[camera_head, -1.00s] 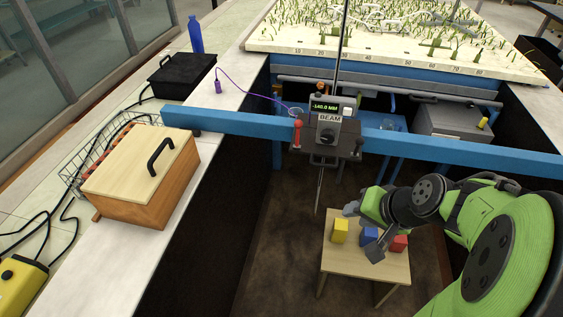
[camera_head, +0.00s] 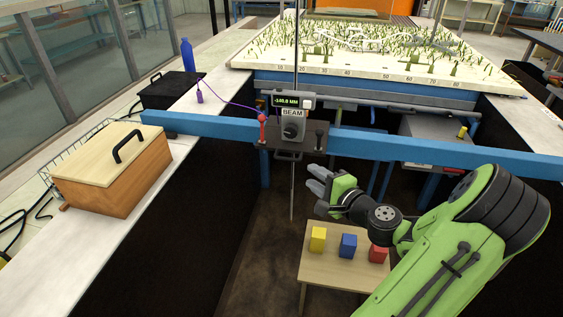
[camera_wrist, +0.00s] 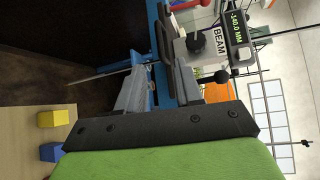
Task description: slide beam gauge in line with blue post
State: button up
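The beam gauge (camera_head: 292,124) is a grey carriage on the blue beam (camera_head: 390,149), with a thin rod hanging below. The short blue post (camera_head: 348,245) stands between a yellow and a red one on a small wooden table; the gauge is left of all three. My gripper (camera_head: 317,182) is just below and right of the gauge, apart from the handle. Its fingers (camera_wrist: 157,85) are spread and empty in the wrist view.
The yellow block (camera_head: 318,239) and red block (camera_head: 379,253) stand on the table (camera_head: 335,270). A wooden box (camera_head: 113,168) is on the left wall. The planted bed (camera_head: 370,58) lies behind the beam. A purple cable runs left from the gauge.

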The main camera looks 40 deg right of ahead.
aim_at(290, 160)
jog(key=x, duration=1.2)
jog(key=shift+w, duration=0.25)
grip_shut()
